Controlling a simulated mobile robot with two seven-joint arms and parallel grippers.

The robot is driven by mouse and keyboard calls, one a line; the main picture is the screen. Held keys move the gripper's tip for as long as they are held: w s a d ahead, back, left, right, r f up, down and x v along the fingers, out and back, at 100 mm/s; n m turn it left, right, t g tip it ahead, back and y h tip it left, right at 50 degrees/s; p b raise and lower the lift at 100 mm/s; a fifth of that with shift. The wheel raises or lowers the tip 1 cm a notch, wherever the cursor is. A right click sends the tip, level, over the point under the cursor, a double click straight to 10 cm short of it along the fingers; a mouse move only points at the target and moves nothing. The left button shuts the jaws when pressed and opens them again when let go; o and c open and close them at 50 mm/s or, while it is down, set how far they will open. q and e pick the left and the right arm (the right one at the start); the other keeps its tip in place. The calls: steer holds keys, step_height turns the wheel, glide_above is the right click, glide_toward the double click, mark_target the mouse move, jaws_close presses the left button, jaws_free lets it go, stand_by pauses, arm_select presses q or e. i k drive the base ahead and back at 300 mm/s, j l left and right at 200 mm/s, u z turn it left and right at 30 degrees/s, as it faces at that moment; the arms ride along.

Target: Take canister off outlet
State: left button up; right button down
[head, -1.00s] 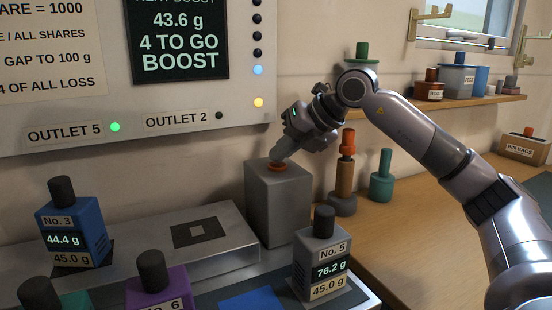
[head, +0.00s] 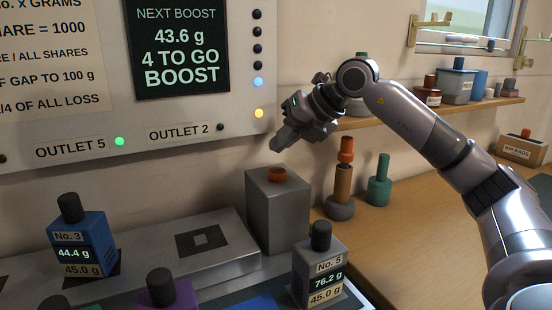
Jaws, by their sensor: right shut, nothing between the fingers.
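The blue canister No. 3 (head: 80,232) stands upright on a dark outlet pad (head: 109,262) on the metal ledge, showing 44.4 g over 45.0 g. The outlet pad (head: 205,240) to its right is bare. The grey canister No. 5 (head: 320,262) stands in front of the ledge, showing 76.2 g over 45.0 g. A purple canister (head: 164,292) and a green one are cut off at the bottom edge. My left gripper is out of view.
The wall panel (head: 215,105) has a green lamp lit by OUTLET 5; the OUTLET 2 lamp is dark. Its screen (head: 178,45) reads 43.6 g, 4 TO GO, BOOST. Orange-topped and teal (head: 379,182) items stand right of the box.

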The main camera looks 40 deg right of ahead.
mark_target(84, 245)
steer(key=k+l, duration=0.25)
steer(key=k, duration=0.25)
steer(key=k+l, duration=0.2)
steer(key=k, duration=0.25)
